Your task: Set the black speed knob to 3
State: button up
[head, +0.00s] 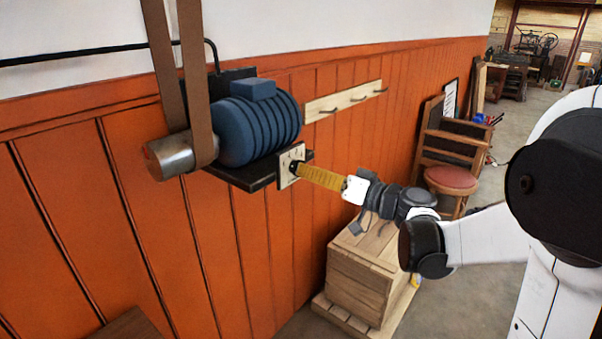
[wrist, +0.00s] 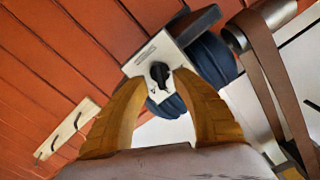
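The black speed knob (wrist: 160,74) sits on a pale control plate (wrist: 143,58) in the wrist view, between and just beyond my two yellow fingers. In the head view the plate (head: 284,167) is fixed at the end of the motor shelf, and the knob is mostly hidden by my fingers. My gripper (wrist: 165,95) is open, with its fingertips on either side of the knob; I cannot tell whether they touch it. In the head view my gripper (head: 300,169) reaches the plate from the right. The dial markings are too small to read.
A blue motor (head: 258,128) stands on a dark shelf (head: 248,175) on the orange panelled wall. A brown belt (head: 192,70) runs over its metal pulley (head: 166,158). A peg rail (head: 343,101) is behind my gripper. A wooden crate (head: 360,280) stands below my arm.

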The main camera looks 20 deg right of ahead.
jog(key=shift+x, duration=1.45)
grip_shut()
